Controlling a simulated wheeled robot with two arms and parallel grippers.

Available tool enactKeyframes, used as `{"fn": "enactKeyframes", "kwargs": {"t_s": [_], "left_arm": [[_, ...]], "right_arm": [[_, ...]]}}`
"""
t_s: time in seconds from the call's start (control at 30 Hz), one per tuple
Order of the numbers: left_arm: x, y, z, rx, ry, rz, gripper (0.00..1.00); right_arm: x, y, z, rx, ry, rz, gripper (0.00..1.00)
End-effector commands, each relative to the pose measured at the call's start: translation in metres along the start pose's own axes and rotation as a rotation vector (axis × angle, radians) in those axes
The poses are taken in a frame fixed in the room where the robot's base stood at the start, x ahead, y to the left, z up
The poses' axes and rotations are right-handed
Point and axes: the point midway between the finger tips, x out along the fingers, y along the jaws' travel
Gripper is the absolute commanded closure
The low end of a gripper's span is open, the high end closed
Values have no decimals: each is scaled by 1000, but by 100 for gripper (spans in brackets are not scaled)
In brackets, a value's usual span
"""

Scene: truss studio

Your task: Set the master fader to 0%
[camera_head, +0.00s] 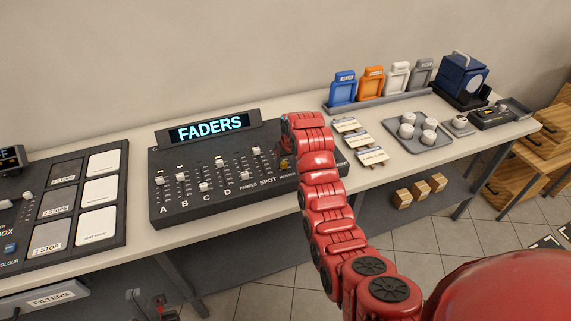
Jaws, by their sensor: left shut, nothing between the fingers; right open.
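The fader console (158,202) is a black sloped desk on the table, with a lit FADERS display (210,127). Its sliders run in a row labelled A, B, C, D, PANELS, SPOT and, at the right end, a partly covered MASTER label (288,176). The spot fader knob (256,151) sits high in its slot. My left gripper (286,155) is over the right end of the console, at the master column. My red arm largely hides it and the master knob, so I cannot tell whether they touch. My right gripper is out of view.
Left is a panel of white and grey pads (65,214). Right of my arm are label cards (358,142), a grey tray with white cups (409,148), coloured holders (371,83) and a blue box (462,78). Wooden blocks (420,191) lie on the lower shelf.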

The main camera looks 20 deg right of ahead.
Motion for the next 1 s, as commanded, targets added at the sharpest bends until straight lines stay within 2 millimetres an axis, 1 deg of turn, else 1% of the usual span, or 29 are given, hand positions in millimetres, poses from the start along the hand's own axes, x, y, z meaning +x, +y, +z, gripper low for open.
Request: {"fn": "enactKeyframes", "kwargs": {"t_s": [0.07, 0.2, 0.23, 0.3, 0.4, 0.57, 0.7, 0.8, 0.9, 1.0], "left_arm": [[-7, 0, 1, 0, 0, 0, 100], [-18, 1, 3, 0, 0, 0, 100], [-6, 0, 1, 0, 0, 0, 100], [13, -1, -2, 0, 1, 0, 100], [31, -2, -5, 0, 1, 0, 100], [62, -3, -11, 0, 0, 0, 100], [90, -4, -15, 0, 0, 0, 100], [107, -5, -18, 0, 0, 0, 100], [120, -6, -20, 0, 0, 0, 100], [128, -6, -22, 0, 0, 0, 100]], "right_arm": [[-10, 0, 0, 0, 9, 1, 40], [-38, 0, 0, -1, 8, 1, 40], [-50, 0, -3, 0, 7, 1, 40], [-66, 1, -4, 1, 3, 1, 40], [-83, 0, -4, 2, 2, -1, 40], [-103, 0, -3, 1, -2, -1, 40], [-123, 0, -4, 1, 1, -1, 40], [-136, 0, -3, 2, 2, -2, 40], [-145, 0, -2, 1, -1, -1, 40], [-151, 0, -1, 0, -1, -2, 40]]}}
